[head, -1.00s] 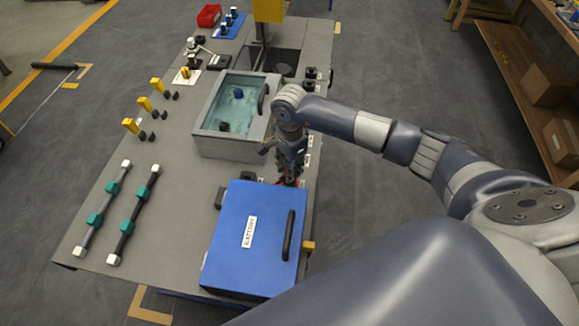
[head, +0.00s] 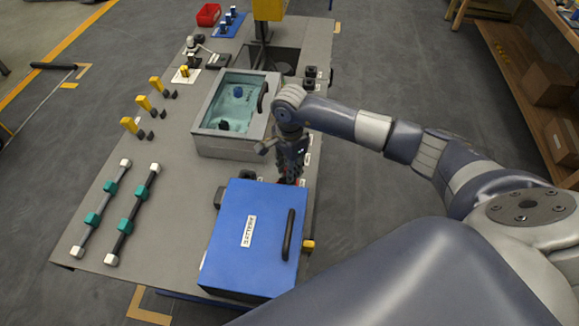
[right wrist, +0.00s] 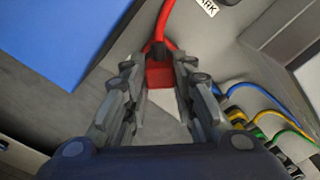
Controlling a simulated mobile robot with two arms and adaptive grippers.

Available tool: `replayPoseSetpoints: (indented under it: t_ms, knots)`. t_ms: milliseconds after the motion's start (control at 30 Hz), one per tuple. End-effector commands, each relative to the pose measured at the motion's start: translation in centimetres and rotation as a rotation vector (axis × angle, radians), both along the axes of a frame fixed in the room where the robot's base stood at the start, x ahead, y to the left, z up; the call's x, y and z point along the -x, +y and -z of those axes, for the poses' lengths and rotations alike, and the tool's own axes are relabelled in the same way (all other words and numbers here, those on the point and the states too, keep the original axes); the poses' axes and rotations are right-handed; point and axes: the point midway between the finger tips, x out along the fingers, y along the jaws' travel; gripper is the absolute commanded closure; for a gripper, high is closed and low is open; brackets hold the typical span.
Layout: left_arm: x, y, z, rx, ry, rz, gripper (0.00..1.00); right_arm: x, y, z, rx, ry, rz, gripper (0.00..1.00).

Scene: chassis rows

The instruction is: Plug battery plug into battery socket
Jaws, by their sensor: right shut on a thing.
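My right gripper (right wrist: 160,85) is shut on a red plug (right wrist: 160,73) in the right wrist view. A red cable (right wrist: 167,20) runs up from the plug. In the head view this gripper (head: 288,178) points down at the table, just behind the far right corner of the blue battery box (head: 235,260), whose label reads BATTERY. The box's blue side (right wrist: 50,40) also shows at upper left in the wrist view. The plug is mostly hidden by the gripper in the head view. I cannot make out the battery socket for certain. My left gripper is not in view.
A small dark block (head: 219,196) is left of the battery box. Blue, yellow and green wires (right wrist: 260,105) run at right in the wrist view.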

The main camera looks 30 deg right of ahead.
Motion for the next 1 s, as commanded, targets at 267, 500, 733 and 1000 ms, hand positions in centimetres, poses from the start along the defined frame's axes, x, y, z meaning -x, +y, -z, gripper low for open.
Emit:
replayPoseSetpoints:
  t_ms: [267, 500, 733, 1000]
  knots:
    - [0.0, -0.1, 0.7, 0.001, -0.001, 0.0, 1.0, 0.0, 0.0, 0.8, 0.0, 0.0, 0.0, 1.0]
    - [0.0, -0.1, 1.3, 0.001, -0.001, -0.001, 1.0, 0.0, 0.0, 1.4, 0.001, 0.0, 0.0, 1.0]
    - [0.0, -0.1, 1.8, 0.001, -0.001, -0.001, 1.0, 0.0, 0.0, 2.0, 0.001, 0.0, 0.001, 1.0]
    - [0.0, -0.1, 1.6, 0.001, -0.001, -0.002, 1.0, 0.0, 0.0, 1.8, 0.0, 0.0, 0.0, 0.52]
